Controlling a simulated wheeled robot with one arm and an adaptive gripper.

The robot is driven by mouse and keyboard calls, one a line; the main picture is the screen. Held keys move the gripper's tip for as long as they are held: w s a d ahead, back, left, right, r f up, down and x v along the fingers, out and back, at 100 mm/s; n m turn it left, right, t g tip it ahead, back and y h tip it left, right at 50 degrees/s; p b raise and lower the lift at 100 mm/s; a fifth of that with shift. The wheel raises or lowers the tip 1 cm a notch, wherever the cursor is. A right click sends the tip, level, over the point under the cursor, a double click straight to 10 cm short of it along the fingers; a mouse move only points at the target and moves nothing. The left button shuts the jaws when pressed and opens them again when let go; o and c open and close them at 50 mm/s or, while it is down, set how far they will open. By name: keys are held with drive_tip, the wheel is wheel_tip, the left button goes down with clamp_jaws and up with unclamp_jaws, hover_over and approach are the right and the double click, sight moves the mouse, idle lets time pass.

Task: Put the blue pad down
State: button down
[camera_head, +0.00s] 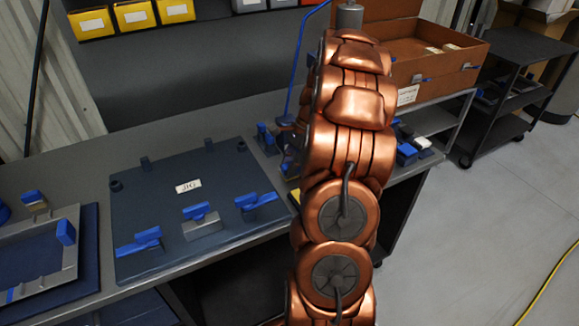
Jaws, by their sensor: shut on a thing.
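My copper arm (342,150) rises through the middle of the view and bends away over the bench. My gripper is hidden behind the arm, so what it holds does not show. I cannot pick out the blue pad for certain. Several small blue pieces show: upright ones on the jig plate's front edge, such as one on a grey block (200,222), and a blue block (66,232) on the grey frame at the left. A dark blue jig plate (150,205) with a white label lies flat on the bench.
The grey bench (80,165) has bare room behind the jig plate. A black cart (510,90) stands farther right. A yellow cable (545,285) crosses the floor.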

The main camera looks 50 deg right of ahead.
drive_tip(key=shift+f, duration=0.6)
drive_tip(key=shift+f, duration=0.15)
drive_tip(key=c, duration=0.9)
unclamp_jaws()
drive_tip(key=shift+c, duration=0.2)
drive_tip(key=b+v, duration=0.1)
drive_tip(key=v, duration=1.1)
drive_tip(key=shift+r+b, duration=0.25)
drive_tip(key=shift+b, duration=0.15)
